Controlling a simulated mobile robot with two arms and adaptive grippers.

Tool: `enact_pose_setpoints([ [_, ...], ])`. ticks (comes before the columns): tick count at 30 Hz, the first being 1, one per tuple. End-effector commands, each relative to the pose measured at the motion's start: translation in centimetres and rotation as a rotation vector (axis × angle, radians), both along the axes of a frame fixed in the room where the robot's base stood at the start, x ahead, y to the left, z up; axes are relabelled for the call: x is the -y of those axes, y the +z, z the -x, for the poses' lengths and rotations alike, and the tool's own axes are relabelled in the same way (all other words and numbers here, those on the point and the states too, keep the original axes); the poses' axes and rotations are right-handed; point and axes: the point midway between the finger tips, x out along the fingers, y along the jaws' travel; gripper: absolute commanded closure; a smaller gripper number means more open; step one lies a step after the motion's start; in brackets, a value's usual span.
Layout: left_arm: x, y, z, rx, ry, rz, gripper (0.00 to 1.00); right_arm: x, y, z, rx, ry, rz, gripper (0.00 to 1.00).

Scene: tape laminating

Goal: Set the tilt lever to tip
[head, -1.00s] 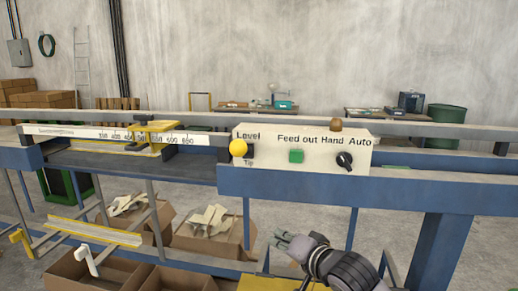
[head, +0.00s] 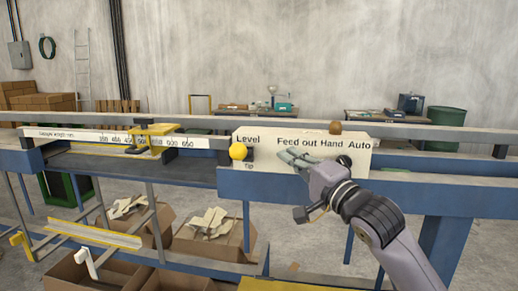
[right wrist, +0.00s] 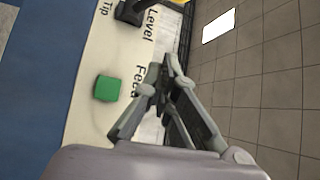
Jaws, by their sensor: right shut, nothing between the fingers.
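The tilt lever shows as a yellow ball knob (head: 238,152) at the left end of the cream control panel (head: 268,164). It sits between the label "Level" above and "Tip" below, beside a black mount (head: 250,155). My left gripper is out of view.
The green button (right wrist: 107,88) shows clearly in the right wrist view. The black Hand/Auto selector (head: 344,161) is partly behind my gripper. A blue rail (head: 300,182) runs below the panel. A ruler with a yellow slide (head: 152,130) lies to the left.

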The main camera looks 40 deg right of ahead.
Motion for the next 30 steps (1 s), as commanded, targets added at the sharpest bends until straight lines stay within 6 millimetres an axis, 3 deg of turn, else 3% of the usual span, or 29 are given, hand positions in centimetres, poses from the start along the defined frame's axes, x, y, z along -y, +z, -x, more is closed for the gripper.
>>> enact_pose_setpoints([
  [14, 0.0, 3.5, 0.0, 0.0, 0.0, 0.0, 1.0, 0.9, 2.1, -8.9, -0.001, -0.002, 0.004, 1.0],
  [16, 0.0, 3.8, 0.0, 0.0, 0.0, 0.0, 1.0, -0.7, 1.4, -8.3, -0.003, 0.003, 0.002, 1.0],
  [21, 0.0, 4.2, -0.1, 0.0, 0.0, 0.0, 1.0, -2.4, 0.9, -7.9, -0.003, 0.0, 0.004, 1.0],
  [30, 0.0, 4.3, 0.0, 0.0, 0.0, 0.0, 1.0, -3.0, 0.6, -7.7, -0.002, -0.002, 0.002, 1.0],
])
